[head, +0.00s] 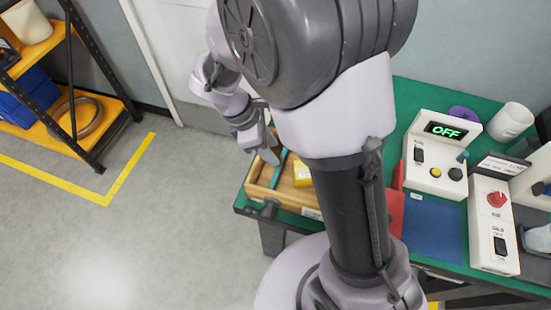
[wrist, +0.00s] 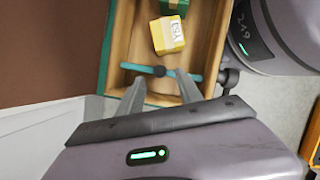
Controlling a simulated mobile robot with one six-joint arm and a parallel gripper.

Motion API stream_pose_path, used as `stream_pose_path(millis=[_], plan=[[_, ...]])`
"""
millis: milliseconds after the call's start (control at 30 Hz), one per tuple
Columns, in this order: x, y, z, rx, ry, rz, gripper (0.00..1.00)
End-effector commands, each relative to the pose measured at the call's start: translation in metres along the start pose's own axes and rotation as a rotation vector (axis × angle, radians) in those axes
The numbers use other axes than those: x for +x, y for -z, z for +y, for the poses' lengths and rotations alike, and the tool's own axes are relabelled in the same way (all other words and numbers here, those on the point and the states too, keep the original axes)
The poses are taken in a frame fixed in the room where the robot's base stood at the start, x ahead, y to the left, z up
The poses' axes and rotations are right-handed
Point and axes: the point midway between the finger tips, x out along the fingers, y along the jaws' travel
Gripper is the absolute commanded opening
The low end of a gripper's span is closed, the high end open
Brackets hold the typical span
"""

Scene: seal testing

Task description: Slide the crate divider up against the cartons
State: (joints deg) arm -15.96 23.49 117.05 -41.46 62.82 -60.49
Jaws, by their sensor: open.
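The wooden crate (head: 262,191) stands on the green bench's left end; it also shows in the wrist view (wrist: 210,45). Its teal divider (wrist: 190,76) spans the crate crosswise and carries a dark round knob (wrist: 159,71). In the head view the divider (head: 279,168) is partly behind my gripper. A yellow carton (wrist: 167,35) lies tilted beyond the divider with a gap between them; a green carton (wrist: 175,6) is behind it, cut by the frame. My gripper (wrist: 160,77) is open, its fingertips either side of the knob. Contact cannot be told. In the head view my gripper (head: 269,152) is over the crate.
A tester box reading OFF (head: 435,150), a white unit with a red knob (head: 494,225) and a white cup (head: 510,121) stand to the right on the bench. A blue mat (head: 435,230) lies near them. A shelf rack (head: 75,100) stands far left, with open floor between.

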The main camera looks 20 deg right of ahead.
Motion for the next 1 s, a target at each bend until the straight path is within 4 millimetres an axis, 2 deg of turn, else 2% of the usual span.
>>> stream_pose_path(millis=[33, 200, 500, 567, 733, 1000], plan=[[0.015, 0.002, 0.0, 0.0, 0.002, 0.0, 0.42], [0.035, 0.001, 0.0, 0.002, 0.0, 0.001, 0.42], [0.036, 0.0, 0.0, 0.001, -0.001, 0.001, 0.42], [0.036, 0.0, 0.0, 0.001, -0.001, 0.001, 0.33], [0.036, 0.0, 0.0, 0.001, -0.001, 0.001, 0.0], [0.036, 0.0, 0.0, 0.001, -0.001, 0.001, 0.0]])
